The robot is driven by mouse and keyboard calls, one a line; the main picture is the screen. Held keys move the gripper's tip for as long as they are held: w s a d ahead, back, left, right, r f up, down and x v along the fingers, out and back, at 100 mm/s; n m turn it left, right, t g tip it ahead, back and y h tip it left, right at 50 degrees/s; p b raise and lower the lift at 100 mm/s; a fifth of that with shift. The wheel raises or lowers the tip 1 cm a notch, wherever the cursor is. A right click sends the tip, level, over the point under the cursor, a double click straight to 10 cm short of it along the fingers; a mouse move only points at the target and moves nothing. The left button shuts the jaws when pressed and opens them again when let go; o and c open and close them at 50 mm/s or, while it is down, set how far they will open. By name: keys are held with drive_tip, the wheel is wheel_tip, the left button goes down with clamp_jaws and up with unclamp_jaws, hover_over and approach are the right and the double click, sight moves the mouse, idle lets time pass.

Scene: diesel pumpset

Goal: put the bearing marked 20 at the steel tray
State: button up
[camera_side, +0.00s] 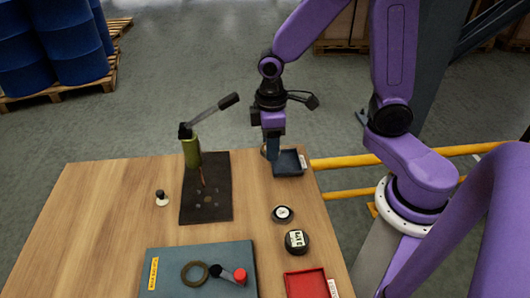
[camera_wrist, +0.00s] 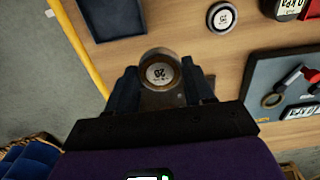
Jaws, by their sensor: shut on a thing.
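The bearing marked 20 (camera_wrist: 159,73) is a round metal ring with a pale, labelled face. It sits between the fingers of my gripper (camera_wrist: 162,84), which is shut on it. In the side view my gripper (camera_side: 271,152) points down at the far right edge of the table, just left of a dark blue-grey tray (camera_side: 290,170). Only a small edge of the bearing shows there beside the fingers. The tray, seemingly the steel one, looks empty and also shows at the top left of the wrist view (camera_wrist: 115,20). The bearing's height over the table is hard to tell.
A second round bearing (camera_side: 283,214) and a dark gauge (camera_side: 297,242) stand nearer the front, by a red tray (camera_side: 305,286). A green lever tool (camera_side: 192,150) stands on a black mat (camera_side: 208,215). A blue board (camera_side: 175,262) holds a ring. The left tabletop is clear.

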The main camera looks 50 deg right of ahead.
hover_over(285, 163)
wheel_tip(285, 163, down, 3)
drive_tip(key=shift+d, duration=0.1)
idle(0.3)
drive_tip(key=shift+f, duration=3.6)
drive_tip(key=shift+f, duration=0.4)
drive_tip(key=o, duration=1.2)
drive_tip(key=shift+r, duration=0.15)
wheel_tip(285, 163, up, 7)
drive_tip(key=shift+s, duration=0.1)
